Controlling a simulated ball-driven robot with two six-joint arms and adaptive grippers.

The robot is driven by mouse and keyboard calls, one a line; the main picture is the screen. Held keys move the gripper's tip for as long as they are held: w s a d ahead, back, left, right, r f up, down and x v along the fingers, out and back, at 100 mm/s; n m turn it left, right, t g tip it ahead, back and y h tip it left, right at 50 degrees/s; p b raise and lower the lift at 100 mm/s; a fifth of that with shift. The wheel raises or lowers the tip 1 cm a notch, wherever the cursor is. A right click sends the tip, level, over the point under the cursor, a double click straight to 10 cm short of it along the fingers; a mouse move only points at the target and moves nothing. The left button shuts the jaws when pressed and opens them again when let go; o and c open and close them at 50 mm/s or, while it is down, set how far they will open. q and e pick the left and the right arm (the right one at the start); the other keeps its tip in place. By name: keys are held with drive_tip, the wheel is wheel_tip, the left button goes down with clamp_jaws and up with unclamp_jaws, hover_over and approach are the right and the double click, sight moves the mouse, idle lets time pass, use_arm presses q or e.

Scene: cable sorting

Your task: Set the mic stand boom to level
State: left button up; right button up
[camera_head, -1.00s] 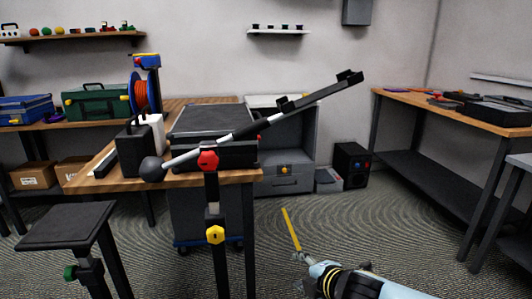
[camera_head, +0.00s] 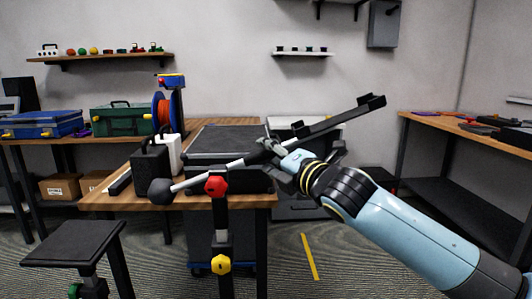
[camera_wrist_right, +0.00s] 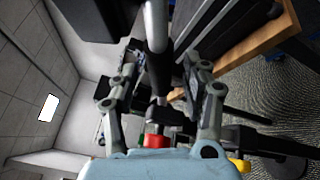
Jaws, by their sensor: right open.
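The mic stand's boom (camera_head: 345,117) tilts, its black far end high at the right and its round dark counterweight (camera_head: 160,191) low at the left. A red knob (camera_head: 216,186) sits at the boom's pivot, and a yellow knob (camera_head: 221,264) is lower on the upright post. My right gripper (camera_head: 268,150) is at the boom's middle, right of the red knob. In the right wrist view the boom (camera_wrist_right: 157,25) runs between the open fingers (camera_wrist_right: 158,80); whether they touch it is unclear. The red knob (camera_wrist_right: 155,141) shows near the palm. My left gripper is out of view.
A wooden table (camera_head: 245,200) stands behind the stand, with a black case (camera_head: 150,168) and a dark flat box (camera_head: 225,138). A black-topped stool (camera_head: 75,243) is at the lower left. A wooden bench (camera_head: 450,128) is at the right.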

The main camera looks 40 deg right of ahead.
drive_tip(key=shift+w, duration=1)
drive_tip(key=shift+c, duration=0.4)
clamp_jaws()
